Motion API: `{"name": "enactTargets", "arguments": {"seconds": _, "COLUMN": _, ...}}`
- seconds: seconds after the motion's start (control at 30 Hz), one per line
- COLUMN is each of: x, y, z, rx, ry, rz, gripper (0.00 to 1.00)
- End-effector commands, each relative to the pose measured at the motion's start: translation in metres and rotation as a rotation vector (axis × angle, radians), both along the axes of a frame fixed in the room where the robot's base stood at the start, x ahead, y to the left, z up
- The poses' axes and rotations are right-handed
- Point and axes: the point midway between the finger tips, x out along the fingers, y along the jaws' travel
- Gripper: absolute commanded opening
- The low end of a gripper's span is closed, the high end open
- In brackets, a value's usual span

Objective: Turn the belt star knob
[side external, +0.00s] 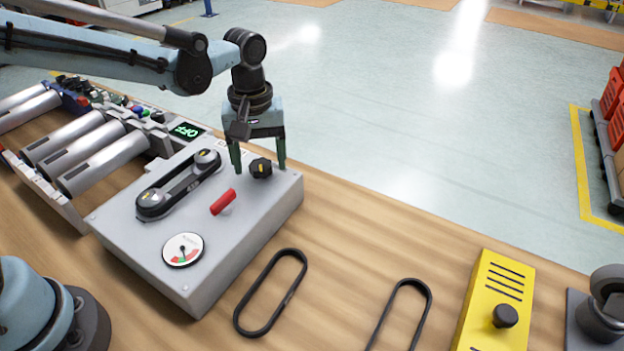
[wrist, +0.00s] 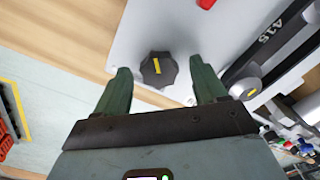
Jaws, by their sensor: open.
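The black star knob (side external: 261,168) with a yellow mark sits on top of the grey belt box (side external: 130,232), near its far right corner. My gripper (side external: 259,170) is open and points down, with one green finger on each side of the knob. In the wrist view the knob (wrist: 159,69) lies between the two fingertips (wrist: 163,76), a little ahead of them. Gaps show on both sides, so the fingers appear apart from it. The yellow mark runs nearly along the view's vertical.
A red handle (side external: 223,202), a belt on pulleys (side external: 180,184) and a round gauge (side external: 183,249) share the box top. A roller conveyor (side external: 75,155) stands left. Loose belts (side external: 271,292) and a yellow box (side external: 495,300) lie on the wooden table (side external: 345,235).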

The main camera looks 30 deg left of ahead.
Motion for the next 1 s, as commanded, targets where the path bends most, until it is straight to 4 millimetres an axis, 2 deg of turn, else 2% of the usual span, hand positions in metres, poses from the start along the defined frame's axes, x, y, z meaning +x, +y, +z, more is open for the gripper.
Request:
{"name": "enactTargets", "arguments": {"seconds": 0.27, "x": 0.0, "y": 0.0, "z": -0.0011, "rx": 0.0, "ry": 0.0, "rz": 0.0, "gripper": 0.71}}
{"name": "enactTargets", "arguments": {"seconds": 0.63, "x": 0.0, "y": 0.0, "z": -0.0008, "rx": 0.0, "ry": 0.0, "rz": 0.0, "gripper": 0.15}}
{"name": "enactTargets", "arguments": {"seconds": 0.77, "x": 0.0, "y": 0.0, "z": -0.0008, "rx": 0.0, "ry": 0.0, "rz": -0.027, "gripper": 0.15}}
{"name": "enactTargets", "arguments": {"seconds": 1.0, "x": 0.0001, "y": 0.0001, "z": -0.0007, "rx": 0.0, "ry": 0.0, "rz": -0.18, "gripper": 0.15}}
